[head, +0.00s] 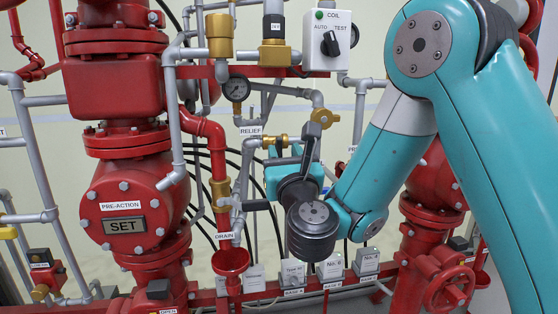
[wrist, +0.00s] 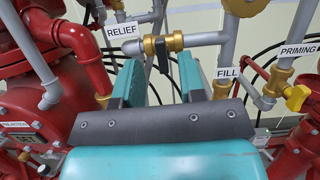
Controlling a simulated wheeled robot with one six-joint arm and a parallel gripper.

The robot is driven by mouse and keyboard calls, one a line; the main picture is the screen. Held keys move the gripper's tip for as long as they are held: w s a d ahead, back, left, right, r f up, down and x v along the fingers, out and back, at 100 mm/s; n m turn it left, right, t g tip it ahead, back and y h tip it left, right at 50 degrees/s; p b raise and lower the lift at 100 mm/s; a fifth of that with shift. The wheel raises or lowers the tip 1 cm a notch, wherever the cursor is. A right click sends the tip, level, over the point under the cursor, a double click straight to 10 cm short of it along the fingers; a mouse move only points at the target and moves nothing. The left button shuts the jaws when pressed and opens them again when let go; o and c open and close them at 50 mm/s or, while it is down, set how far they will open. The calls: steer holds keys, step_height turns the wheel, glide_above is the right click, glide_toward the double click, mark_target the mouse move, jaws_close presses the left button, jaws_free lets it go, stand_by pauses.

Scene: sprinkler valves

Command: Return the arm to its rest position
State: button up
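My gripper (head: 284,150) is raised in front of the pipework, in the middle of the head view, at the end of my teal arm (head: 385,150). The arm reaches in from the right and is bent, not folded back. In the wrist view, my gripper's two teal fingers (wrist: 160,80) stand apart with nothing held between them. The brass relief valve (wrist: 163,44), with a short dark handle, lies just beyond the fingertips. It also shows in the head view (head: 274,141), partly behind the gripper. I cannot tell how far the fingertips are from the handle.
A red pre-action valve body (head: 135,195) stands at left, with a red drain funnel (head: 230,262) lower middle. A pressure gauge (head: 237,89) and a coil switch box (head: 330,40) sit above. A yellow-handled priming valve (wrist: 297,97) is at right. Pipes crowd the gripper's surroundings.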

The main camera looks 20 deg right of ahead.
steer(key=s, duration=0.3)
steer(key=shift+a+b, duration=0.2)
steer(key=shift+b, duration=0.2)
steer(key=s+a+r+n+g+y+p, duration=0.15)
steer(key=s+a+n+g+y, duration=0.25)
steer(key=a+n+y, duration=0.65)
steer(key=s+a+r+n+g+y, duration=0.2)
steer(key=s+a+n+g+y, duration=0.3)
steer(key=n, duration=1)
steer(key=s+d+f+n+g+p, duration=0.1)
steer(key=s+f+n+g, duration=0.55)
steer(key=n, duration=0.35)
steer(key=s+d+f+n+g+h+p, duration=0.1)
steer(key=s+d+f+n+g+h, duration=0.3)
steer(key=s+d+n+h, duration=0.4)
steer(key=s+d+g, duration=0.1)
steer(key=d, duration=0.2)
steer(key=shift+d+g+h+p, duration=0.15)
steer(key=shift+g+h+p, duration=0.15)
steer(key=shift+g+h, duration=0.05)
